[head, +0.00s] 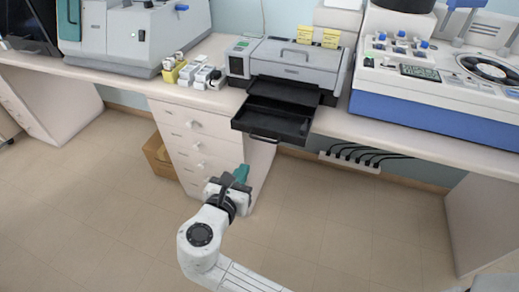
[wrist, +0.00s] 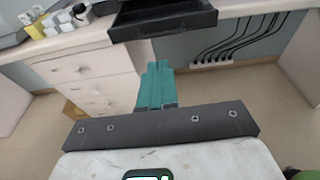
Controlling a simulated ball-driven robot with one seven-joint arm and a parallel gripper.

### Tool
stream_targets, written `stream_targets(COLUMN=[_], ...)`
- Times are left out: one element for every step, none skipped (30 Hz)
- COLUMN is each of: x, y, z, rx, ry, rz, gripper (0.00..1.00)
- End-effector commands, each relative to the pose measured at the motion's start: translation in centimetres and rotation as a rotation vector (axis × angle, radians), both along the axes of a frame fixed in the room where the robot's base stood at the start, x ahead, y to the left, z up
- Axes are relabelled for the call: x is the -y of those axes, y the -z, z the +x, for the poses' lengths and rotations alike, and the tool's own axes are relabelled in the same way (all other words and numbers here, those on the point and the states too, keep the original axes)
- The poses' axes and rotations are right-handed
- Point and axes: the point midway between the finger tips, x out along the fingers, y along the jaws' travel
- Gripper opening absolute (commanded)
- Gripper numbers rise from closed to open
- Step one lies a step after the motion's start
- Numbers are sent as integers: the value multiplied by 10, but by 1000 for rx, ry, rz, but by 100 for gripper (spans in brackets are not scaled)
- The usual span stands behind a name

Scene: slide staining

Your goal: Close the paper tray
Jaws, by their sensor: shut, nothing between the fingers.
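The black paper tray (head: 274,119) is pulled out from the front of the grey printer (head: 297,62) and juts past the counter's front edge, with a handle on its front face. In the wrist view the tray (wrist: 163,22) is at the top middle, ahead of the fingers. My gripper (head: 241,174) is below and in front of the tray, apart from it. Its teal fingers are together and empty, as they also show in the wrist view (wrist: 155,82).
White drawers (head: 200,145) stand under the counter left of the tray. Small yellow and white items (head: 192,74) sit left of the printer. A large white and blue machine (head: 440,85) stands to the right. Black cables (head: 365,153) run along the wall below. The floor in front is clear.

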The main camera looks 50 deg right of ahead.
Motion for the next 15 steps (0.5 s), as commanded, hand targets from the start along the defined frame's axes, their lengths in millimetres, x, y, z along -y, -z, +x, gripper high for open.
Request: stream_targets(x=[8, 12, 19, 24, 30, 37, 43, 48, 56, 61, 66, 73, 79, 83, 89], y=[1, 2, 4, 5, 6, 8, 9, 11, 12, 14, 15, 16, 17, 19, 20], z=[2, 3, 6, 8, 10, 12, 14, 17, 19, 21, 23, 26, 28, 30, 32], rx=[0, 1, 0, 0, 1, 1, 1, 1, 1, 1, 1, 2, 1, 1, 2], ry=[4, 5, 5, 6, 6, 7, 7, 7, 7, 7, 6, 6, 7, 6, 6], rz=[1, 1, 2, 2, 3, 4, 3, 3, 4, 3, 3, 4, 3, 3, 4], gripper=[0, 0, 0, 0, 0, 0, 0, 0, 0, 0, 0, 0, 0, 0, 0])
